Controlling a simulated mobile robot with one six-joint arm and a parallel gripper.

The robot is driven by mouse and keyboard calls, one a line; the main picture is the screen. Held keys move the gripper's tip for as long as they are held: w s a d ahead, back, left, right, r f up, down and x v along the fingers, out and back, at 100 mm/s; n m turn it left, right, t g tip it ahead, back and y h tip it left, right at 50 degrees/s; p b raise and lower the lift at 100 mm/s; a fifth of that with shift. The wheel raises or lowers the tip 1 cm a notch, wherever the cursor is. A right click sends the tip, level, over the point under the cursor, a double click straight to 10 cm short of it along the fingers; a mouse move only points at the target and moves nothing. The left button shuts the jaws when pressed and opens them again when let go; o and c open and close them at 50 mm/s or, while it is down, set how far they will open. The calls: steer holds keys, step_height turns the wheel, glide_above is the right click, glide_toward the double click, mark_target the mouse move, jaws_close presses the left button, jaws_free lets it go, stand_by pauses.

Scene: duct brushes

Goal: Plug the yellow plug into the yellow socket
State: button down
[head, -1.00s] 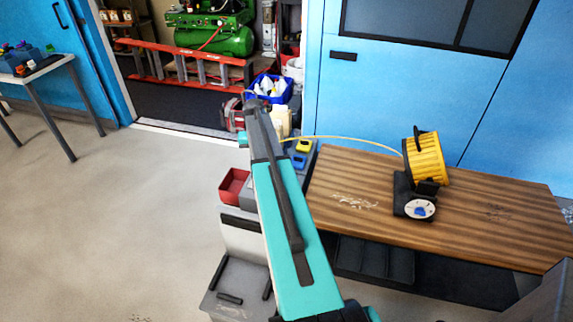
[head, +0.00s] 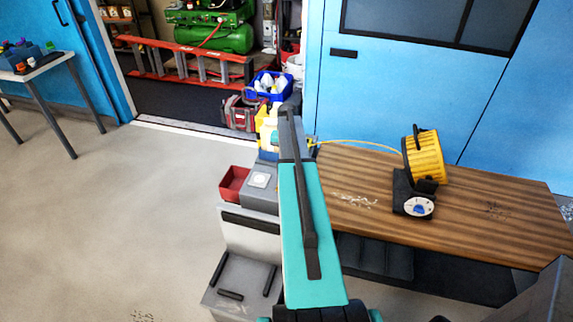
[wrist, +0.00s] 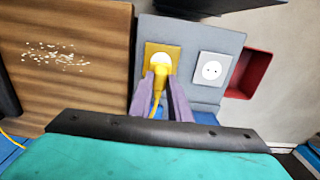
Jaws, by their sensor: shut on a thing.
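The yellow plug (wrist: 160,74) is held between the two fingers of my gripper (wrist: 160,80) in the wrist view. The yellow socket (wrist: 151,50), a yellow square with a round white face, lies directly beyond the plug. The plug covers the lower part of the white face; I cannot tell whether it touches or has entered it. In the head view my arm hides the plug, the yellow socket and my fingers. The plug's yellow cord (head: 365,143) runs left from the yellow reel (head: 426,157) to behind my arm.
A white socket (wrist: 212,69) sits right of the yellow one on the grey panel (wrist: 190,32), with blue partly hidden below. A red bin (wrist: 262,70) is beyond it. The wooden bench (wrist: 95,90) lies left in the wrist view.

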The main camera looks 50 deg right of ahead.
steer(key=shift+f, duration=0.15)
steer(key=shift+f+b, duration=1.25)
steer(key=shift+f, duration=1.45)
steer(key=shift+w, duration=0.1)
stand_by(0.5)
steer(key=shift+f+b, duration=0.35)
steer(key=shift+f, duration=0.2)
stand_by(0.4)
steer(key=c, duration=1.6)
jaws_free()
steer(key=shift+r, duration=0.1)
steer(key=shift+r+b, duration=1.5)
steer(key=shift+r, duration=5.3)
